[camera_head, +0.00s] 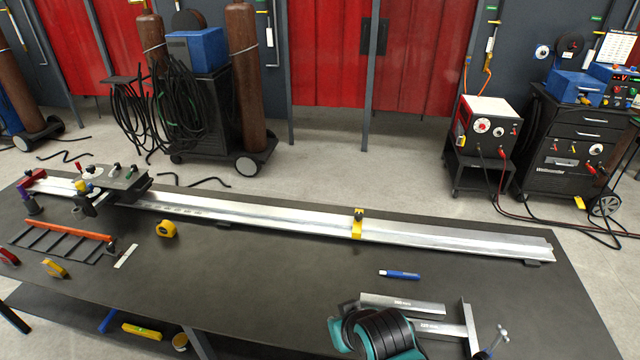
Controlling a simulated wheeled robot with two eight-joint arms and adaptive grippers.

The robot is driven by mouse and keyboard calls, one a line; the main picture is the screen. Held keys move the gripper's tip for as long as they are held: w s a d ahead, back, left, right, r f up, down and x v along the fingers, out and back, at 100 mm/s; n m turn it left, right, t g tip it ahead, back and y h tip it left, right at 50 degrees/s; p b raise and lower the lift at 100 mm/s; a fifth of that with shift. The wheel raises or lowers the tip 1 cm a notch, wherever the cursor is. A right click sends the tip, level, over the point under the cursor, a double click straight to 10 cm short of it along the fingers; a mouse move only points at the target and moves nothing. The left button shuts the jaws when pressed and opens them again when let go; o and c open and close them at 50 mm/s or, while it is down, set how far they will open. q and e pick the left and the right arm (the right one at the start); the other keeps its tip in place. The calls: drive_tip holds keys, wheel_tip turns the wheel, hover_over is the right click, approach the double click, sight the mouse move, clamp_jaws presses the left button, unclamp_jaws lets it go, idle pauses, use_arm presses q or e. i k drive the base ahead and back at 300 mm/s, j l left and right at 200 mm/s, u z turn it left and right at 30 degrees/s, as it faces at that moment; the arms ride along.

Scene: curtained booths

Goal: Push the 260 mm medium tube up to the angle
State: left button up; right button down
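Two short silver tubes lie at the bench's front right: an upper one (384,300) and a lower one (448,329). Each bears a small dark length label that I cannot read for sure, so I cannot tell which is the 260 mm one. A narrow silver piece (468,322) lies crosswise at the lower tube's right end. A long silver angle-like rail (290,222) runs along the bench, with a yellow stop (357,224) on it. The tubes lie in front of the rail, apart from it. Neither gripper can be made out in view.
A teal and black ribbed object (388,335) partly hides the tubes' left ends. A clamp (494,342) lies at the front right. A blue marker (400,275) lies between rail and tubes. A yellow tape measure (166,229) sits left. The bench middle (270,280) is clear.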

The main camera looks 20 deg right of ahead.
sight(414, 308)
drive_tip(key=z, duration=1.25)
